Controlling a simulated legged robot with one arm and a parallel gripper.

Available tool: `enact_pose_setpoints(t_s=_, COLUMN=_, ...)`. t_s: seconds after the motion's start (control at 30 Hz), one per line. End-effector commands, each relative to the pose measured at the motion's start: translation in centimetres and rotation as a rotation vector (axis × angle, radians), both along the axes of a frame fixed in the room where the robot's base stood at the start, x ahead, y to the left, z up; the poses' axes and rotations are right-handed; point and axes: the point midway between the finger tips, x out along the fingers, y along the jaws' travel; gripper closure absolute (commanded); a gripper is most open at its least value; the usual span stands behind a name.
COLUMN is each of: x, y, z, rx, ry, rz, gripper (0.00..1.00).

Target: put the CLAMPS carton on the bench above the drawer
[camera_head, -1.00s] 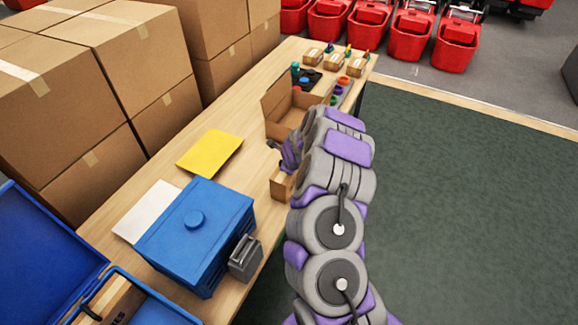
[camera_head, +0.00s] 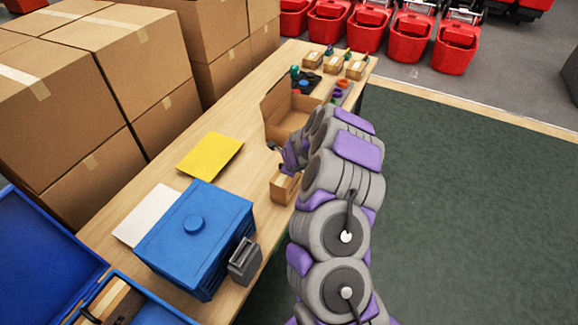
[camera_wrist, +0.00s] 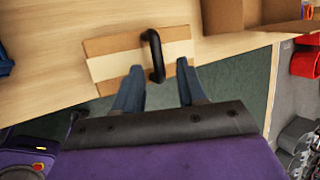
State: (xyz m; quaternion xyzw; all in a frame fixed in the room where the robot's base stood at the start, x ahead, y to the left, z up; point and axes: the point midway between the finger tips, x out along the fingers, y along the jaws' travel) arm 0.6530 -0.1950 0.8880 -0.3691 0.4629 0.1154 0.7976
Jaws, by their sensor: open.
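A small brown carton (camera_head: 284,188) with a paler tape strip sits at the bench's front edge. No name can be read on it, so I cannot tell if it is the CLAMPS carton. In the wrist view the carton (camera_wrist: 112,60) lies just beyond my fingertips, with a black arched handle (camera_wrist: 154,55) across it. I cannot tell what the handle belongs to. My gripper (camera_wrist: 160,77) is open and empty, its two fingers apart on the near side of the carton. In the head view my arm partly hides the gripper. The drawer cannot be made out.
On the bench (camera_head: 235,150) are an open carton (camera_head: 275,115), a yellow sheet (camera_head: 210,155) and a blue box (camera_head: 195,235). Several small cartons (camera_head: 333,63) stand at the far end. Large stacked boxes (camera_head: 100,60) line the left. Green floor (camera_head: 470,200) is clear.

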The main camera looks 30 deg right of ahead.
Motion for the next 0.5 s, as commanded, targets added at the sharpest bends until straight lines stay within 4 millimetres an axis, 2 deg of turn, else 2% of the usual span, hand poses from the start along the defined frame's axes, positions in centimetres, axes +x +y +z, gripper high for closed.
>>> enact_pose_setpoints(t_s=0.03, x=-0.4, y=0.2, z=1.0, rx=0.004, ry=-0.002, rz=0.001, gripper=0.59)
enact_pose_setpoints(t_s=0.2, x=-2.0, y=0.7, z=3.5, rx=0.006, ry=-0.003, rz=0.001, gripper=0.59)
enact_pose_setpoints(t_s=0.5, x=-4.5, y=1.4, z=7.1, rx=0.006, ry=-0.001, rz=0.000, gripper=0.59)
